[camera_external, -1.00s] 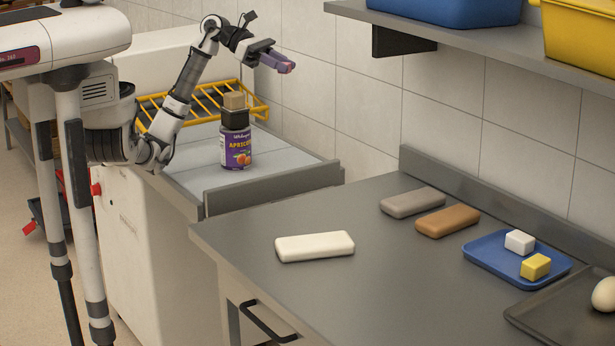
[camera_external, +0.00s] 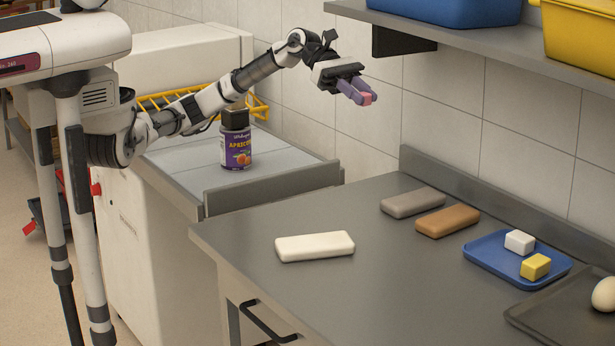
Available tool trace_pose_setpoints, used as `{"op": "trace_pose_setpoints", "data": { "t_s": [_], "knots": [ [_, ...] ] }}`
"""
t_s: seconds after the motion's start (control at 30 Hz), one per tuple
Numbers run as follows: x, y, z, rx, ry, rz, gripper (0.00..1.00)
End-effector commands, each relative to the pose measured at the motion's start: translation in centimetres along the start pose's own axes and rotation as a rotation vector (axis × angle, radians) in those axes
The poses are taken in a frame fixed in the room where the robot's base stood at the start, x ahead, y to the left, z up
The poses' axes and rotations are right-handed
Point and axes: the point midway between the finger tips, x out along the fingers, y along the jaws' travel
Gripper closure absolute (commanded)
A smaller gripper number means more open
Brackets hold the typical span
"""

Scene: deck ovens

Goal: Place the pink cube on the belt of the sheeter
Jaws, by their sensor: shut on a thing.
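The small pink cube (camera_external: 368,98) is held between the purple-grey fingers of my gripper (camera_external: 362,95), which is shut on it. My gripper is high in the air, in front of the tiled wall and above the back of the grey counter. The sheeter's belt (camera_external: 186,157) is the pale flat surface at left centre, lower than my gripper and to its left. My arm stretches over the belt. Most of the cube is hidden by the fingers.
A dark-lidded apricot jar (camera_external: 236,147) stands upright on the belt, with a yellow guard rack (camera_external: 160,101) behind. The grey counter (camera_external: 330,205) holds cream (camera_external: 314,246), grey and brown blocks, and a blue tray (camera_external: 485,262). A shelf (camera_external: 450,45) hangs right of my gripper.

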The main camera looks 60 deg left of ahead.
Motion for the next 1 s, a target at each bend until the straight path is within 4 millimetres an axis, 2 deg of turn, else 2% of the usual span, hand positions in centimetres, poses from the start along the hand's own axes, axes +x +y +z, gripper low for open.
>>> {"op": "trace_pose_setpoints", "data": {
  "t_s": [0.17, 0.27, 0.8, 1.0],
  "knots": [
    [0.2, 0.0, -0.6, -0.002, 0.0, 0.001, 0.97],
    [0.8, 0.1, -2.4, -0.004, 0.0, 0.001, 0.97],
    [6.4, 0.0, -15.7, -0.006, 0.0, 0.0, 0.97],
    [8.2, 0.0, -20.1, -0.004, 0.0, 0.0, 0.97]
  ]
}}
